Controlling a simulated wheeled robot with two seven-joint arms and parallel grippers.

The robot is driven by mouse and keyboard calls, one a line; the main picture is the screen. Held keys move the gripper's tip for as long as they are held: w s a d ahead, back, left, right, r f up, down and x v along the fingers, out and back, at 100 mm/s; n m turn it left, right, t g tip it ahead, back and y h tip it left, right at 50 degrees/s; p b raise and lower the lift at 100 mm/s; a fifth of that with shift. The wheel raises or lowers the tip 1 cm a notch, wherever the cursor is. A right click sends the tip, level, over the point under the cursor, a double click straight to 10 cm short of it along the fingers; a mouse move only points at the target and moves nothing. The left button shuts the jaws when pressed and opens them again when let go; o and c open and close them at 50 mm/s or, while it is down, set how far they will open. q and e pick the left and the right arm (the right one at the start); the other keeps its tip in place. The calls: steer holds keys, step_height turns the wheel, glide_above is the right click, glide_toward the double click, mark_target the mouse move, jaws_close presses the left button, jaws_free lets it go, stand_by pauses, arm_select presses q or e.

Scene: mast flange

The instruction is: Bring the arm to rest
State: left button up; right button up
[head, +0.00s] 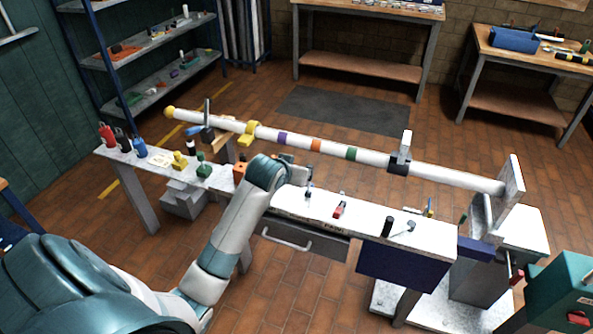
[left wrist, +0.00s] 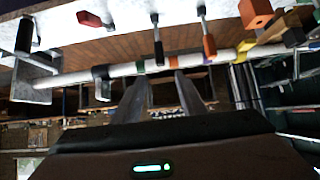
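My left arm comes in from the lower left in the head view, bent at a teal-and-white joint beside the white bench. Its gripper (head: 289,168) is partly hidden behind the wrist, near the bench's back edge and in front of the mast. In the left wrist view the two fingers (left wrist: 161,76) stand apart with nothing held between them. The long white mast (head: 330,147) has purple, orange and green bands and lies across its supports. It also crosses the left wrist view (left wrist: 75,77) beyond the fingertips. My right gripper is not in view.
The white bench (head: 365,228) bears a red piece (head: 339,209), a black cylinder (head: 387,227) and small tools. A grey plate (head: 511,185) stands at the mast's right end. Bottles and blocks stand on the left table (head: 130,160). Brick floor (head: 290,290) is open in front.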

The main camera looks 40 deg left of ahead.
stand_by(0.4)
arm_select(q)
steer(key=s+d+f+m+g, duration=0.1)
steer(key=s+f, duration=0.2)
steer(key=f, duration=0.7)
steer(key=s+d+f+g+h, duration=0.1)
steer(key=s+d+f, duration=0.15)
steer(key=f, duration=0.75)
steer(key=s+d+f+m+g, duration=0.1)
steer(key=s+f+g, duration=0.15)
steer(key=f, duration=0.75)
steer(key=s+d+f, duration=0.3)
steer(key=s+f, duration=0.7)
steer(key=f, duration=0.2)
steer(key=s+d+f+m+g, duration=0.1)
steer(key=s+f, duration=0.5)
steer(key=s, duration=0.7)
steer(key=s+d+f+m+g+h, duration=0.1)
steer(key=s+d+f, duration=0.3)
steer(key=s, duration=1)
steer(key=s+d+f+m+g, duration=0.1)
steer(key=s+d+f+g, duration=0.1)
steer(key=s+f, duration=0.7)
steer(key=s+d, duration=0.1)
steer(key=s, duration=0.3)
steer(key=shift+s+d+g, duration=0.15)
steer(key=shift+s+g, duration=0.1)
steer(key=shift+g, duration=0.1)
